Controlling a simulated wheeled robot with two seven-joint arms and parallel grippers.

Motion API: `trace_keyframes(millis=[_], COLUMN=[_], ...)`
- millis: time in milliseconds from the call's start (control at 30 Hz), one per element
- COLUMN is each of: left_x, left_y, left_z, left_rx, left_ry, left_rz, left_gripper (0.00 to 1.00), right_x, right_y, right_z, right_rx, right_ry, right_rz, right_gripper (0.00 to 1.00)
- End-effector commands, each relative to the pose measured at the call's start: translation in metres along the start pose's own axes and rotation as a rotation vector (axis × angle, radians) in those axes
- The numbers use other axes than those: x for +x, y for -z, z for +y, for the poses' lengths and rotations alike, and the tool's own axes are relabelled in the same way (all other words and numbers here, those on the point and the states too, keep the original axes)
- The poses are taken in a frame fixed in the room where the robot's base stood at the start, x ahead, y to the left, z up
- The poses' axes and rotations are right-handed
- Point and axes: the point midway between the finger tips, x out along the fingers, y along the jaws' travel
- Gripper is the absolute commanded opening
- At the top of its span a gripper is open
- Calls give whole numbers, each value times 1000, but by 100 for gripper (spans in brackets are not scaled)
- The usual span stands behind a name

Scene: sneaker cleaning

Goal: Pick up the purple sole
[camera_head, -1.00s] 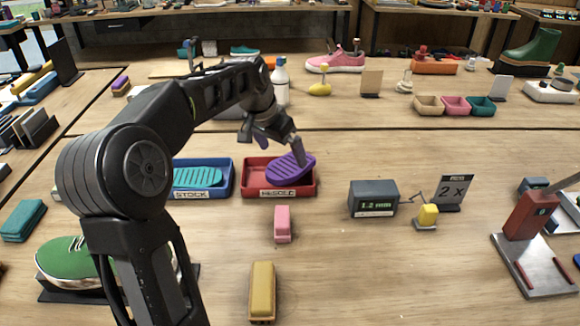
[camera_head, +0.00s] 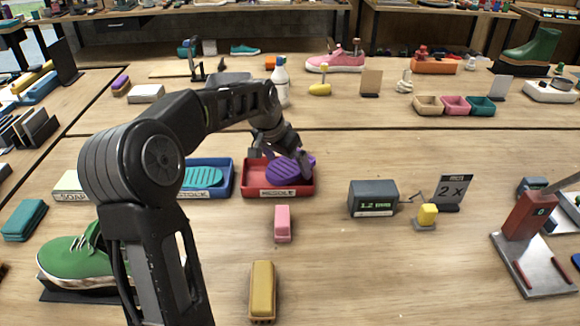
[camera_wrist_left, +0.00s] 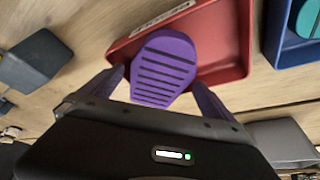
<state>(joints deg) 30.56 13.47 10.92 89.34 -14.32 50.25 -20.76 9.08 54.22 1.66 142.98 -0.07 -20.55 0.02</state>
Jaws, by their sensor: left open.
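The purple sole (camera_head: 288,172) is at the red tray (camera_head: 249,187), on the tray's right side. In the left wrist view the sole (camera_wrist_left: 163,62) has dark cross grooves on its face and overhangs the tray's rim (camera_wrist_left: 226,75). My left gripper (camera_head: 280,156) is right at the sole, with its fingers spread. In the left wrist view the gripper (camera_wrist_left: 162,88) has one finger on each side of the sole's near end. Whether either finger touches it I cannot tell. My right gripper is not in view.
A blue tray (camera_head: 226,178) with a teal sole (camera_head: 203,178) stands just left of the red tray. A pink block (camera_head: 282,223) and a yellow brush (camera_head: 262,290) lie in front. A grey display box (camera_head: 373,197) stands to the right. A bottle (camera_head: 280,82) stands behind.

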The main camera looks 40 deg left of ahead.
Motion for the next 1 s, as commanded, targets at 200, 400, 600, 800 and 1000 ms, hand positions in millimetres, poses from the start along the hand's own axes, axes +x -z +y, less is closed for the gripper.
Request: trace_keyframes(millis=[200, 400, 600, 800, 1000], left_x=[0, 0, 0, 0, 0], left_y=[0, 0, 0, 0, 0], left_z=[0, 0, 0, 0, 0], left_rx=[0, 0, 0, 0, 0], left_ry=[0, 0, 0, 0, 0], left_rz=[0, 0, 0, 0, 0], left_gripper=[100, 98, 81, 65, 48], right_x=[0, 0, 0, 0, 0], right_y=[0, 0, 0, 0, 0], right_z=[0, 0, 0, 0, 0], right_rx=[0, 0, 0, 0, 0], right_ry=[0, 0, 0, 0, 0], right_rz=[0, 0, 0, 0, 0], right_gripper=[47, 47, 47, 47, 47])
